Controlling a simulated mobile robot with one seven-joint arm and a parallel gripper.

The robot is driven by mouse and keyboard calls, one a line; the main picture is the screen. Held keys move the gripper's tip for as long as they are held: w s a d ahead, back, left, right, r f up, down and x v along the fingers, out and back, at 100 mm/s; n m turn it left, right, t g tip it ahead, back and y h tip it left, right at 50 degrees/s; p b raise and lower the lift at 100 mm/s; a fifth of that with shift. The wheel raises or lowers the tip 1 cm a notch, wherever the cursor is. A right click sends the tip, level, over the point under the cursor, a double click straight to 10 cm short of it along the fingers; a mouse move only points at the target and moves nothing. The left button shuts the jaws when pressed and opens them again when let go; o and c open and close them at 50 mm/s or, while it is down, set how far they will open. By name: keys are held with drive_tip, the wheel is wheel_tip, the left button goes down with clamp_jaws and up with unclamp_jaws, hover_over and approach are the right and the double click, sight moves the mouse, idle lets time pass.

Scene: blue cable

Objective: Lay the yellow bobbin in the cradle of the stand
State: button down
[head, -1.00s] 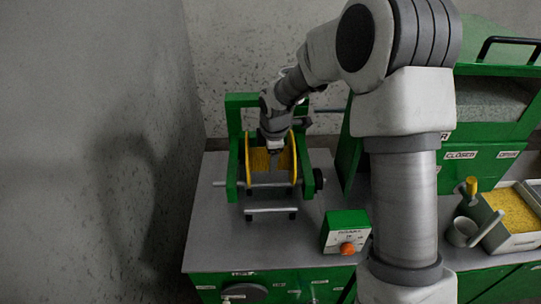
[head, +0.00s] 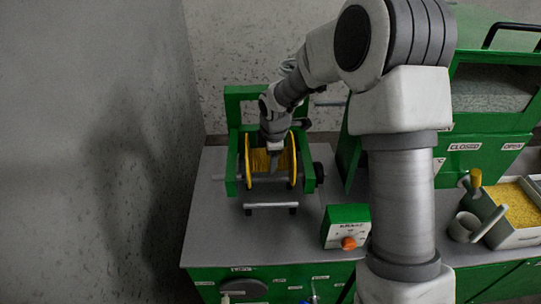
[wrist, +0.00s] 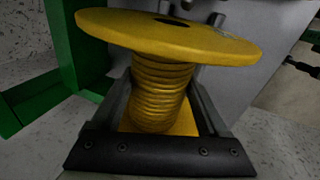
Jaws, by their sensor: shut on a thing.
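The yellow bobbin (head: 258,160) is upright on its flange edges, its axis running left to right, between the green side posts of the stand (head: 231,165). A grey rod shows at both sides of the stand at bobbin height. My gripper (head: 273,168) reaches down from above between the two flanges. In the wrist view, its dark fingers lie on both sides of the wound core of the bobbin (wrist: 160,88), shut on it. The cradle contact is hidden, so I cannot tell if the bobbin rests there.
A control box (head: 347,227) with an orange knob stands at the right front of the stand. A grey cup (head: 464,227) and a tray of yellow grains (head: 519,208) are farther right. The grey bench top (head: 222,235) is clear at the left front.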

drive_tip(key=shift+f+b, duration=1.9)
drive_tip(key=shift+f, duration=0.85)
drive_tip(key=shift+f+b, duration=0.35)
drive_tip(key=shift+f, duration=0.25)
unclamp_jaws()
drive_tip(key=a+p+v, duration=0.1)
drive_tip(key=p+v, duration=0.2)
drive_tip(key=v, duration=1.4)
drive_tip(key=shift+d+r, duration=0.25)
drive_tip(key=shift+d, duration=0.2)
